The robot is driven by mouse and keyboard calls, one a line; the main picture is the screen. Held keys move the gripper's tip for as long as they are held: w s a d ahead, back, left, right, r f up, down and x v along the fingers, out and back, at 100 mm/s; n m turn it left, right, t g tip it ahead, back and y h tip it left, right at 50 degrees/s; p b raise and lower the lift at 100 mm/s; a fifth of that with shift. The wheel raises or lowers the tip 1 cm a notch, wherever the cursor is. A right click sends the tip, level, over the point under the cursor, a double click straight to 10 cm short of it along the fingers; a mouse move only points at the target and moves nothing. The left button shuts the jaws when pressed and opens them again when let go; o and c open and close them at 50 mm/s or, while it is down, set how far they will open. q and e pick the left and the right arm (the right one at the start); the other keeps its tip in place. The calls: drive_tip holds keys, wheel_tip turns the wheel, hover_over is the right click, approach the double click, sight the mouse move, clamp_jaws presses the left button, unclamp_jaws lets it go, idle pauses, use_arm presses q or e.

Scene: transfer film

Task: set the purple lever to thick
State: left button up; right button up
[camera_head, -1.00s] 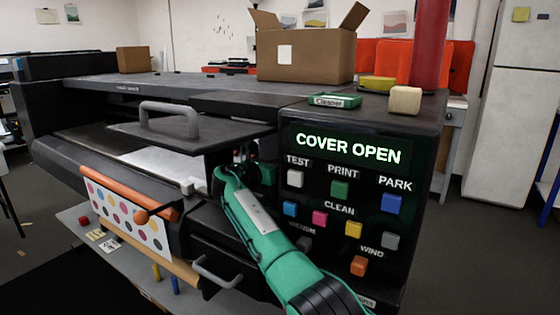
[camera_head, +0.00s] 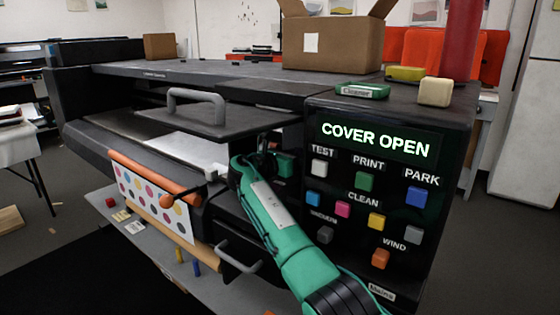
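The black printer (camera_head: 250,84) fills the middle of the view, with its grey-handled cover (camera_head: 222,121) raised and its screen reading "COVER OPEN". I cannot make out a purple lever or a "thick" mark; the area under the cover beside the panel is dark and partly hidden by my arm. My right arm, green, comes in from the bottom right in front of the printer. Its gripper end (camera_head: 268,152) is at the dark opening right of the cover, by a small green part (camera_head: 285,164). The fingers are too dark and hidden to read. My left gripper is not in view.
The button panel (camera_head: 340,262) stands right of my arm. An orange-ended roll with a dotted print (camera_head: 150,203) is at front left.

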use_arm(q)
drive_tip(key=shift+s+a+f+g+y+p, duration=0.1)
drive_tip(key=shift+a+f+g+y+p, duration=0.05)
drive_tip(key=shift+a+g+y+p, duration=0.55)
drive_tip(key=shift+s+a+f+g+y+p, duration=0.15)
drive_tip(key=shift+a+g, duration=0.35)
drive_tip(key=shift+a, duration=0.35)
use_arm(e)
drive_tip(key=shift+v, duration=5.8)
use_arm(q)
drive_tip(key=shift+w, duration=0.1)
